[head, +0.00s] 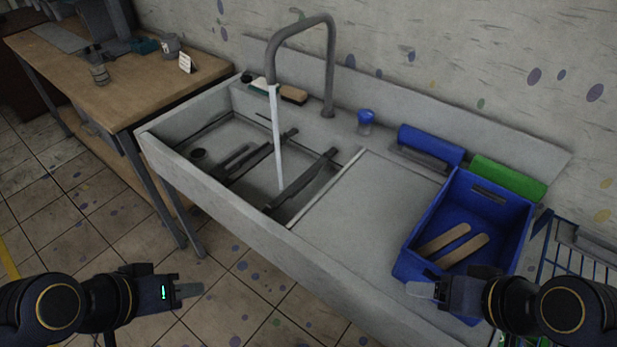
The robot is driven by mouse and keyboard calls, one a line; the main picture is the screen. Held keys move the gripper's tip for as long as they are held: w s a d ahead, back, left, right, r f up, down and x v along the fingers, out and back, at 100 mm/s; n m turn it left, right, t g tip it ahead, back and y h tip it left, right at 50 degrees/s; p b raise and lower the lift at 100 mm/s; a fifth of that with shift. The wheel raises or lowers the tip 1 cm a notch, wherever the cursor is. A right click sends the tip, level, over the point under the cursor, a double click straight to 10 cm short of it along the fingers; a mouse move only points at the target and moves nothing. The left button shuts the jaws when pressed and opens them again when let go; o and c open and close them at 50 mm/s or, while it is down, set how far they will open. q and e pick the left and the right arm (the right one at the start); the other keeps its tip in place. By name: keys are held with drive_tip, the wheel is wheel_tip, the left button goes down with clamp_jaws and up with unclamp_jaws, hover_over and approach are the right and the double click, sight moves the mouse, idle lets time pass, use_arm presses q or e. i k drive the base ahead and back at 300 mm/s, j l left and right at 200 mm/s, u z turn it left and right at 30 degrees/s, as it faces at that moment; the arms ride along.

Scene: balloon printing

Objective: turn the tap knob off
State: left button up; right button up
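The tap knob (366,122), with a blue top on a pale base, stands on the sink's back ledge, right of the tall grey tap (329,75). A pale stream of water (277,135) runs from the spout into the sink basin (228,150). My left gripper (190,290) hangs in front of the sink at the lower left, far from the knob. My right gripper (420,291) is over the front part of the counter, below the blue crate in the picture, also away from the knob. Both look empty; their finger gaps cannot be made out.
A blue crate (410,262) with two wooden pieces (462,252) stands on the right counter. Blue (430,142) and green (508,177) items lie behind it. A brush (293,94) lies left of the tap. The counter (355,215) between basin and crate is clear.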

sight(365, 117)
drive_tip(key=i+j, duration=0.15)
drive_tip(key=j, duration=0.15)
drive_tip(key=i+j+z, duration=0.1)
drive_tip(key=j, duration=0.25)
drive_tip(key=i+j, duration=0.15)
drive_tip(key=j, duration=0.15)
drive_tip(key=i+j, duration=0.15)
drive_tip(key=j, duration=0.2)
drive_tip(key=i+j+z, duration=0.1)
drive_tip(key=j, duration=0.25)
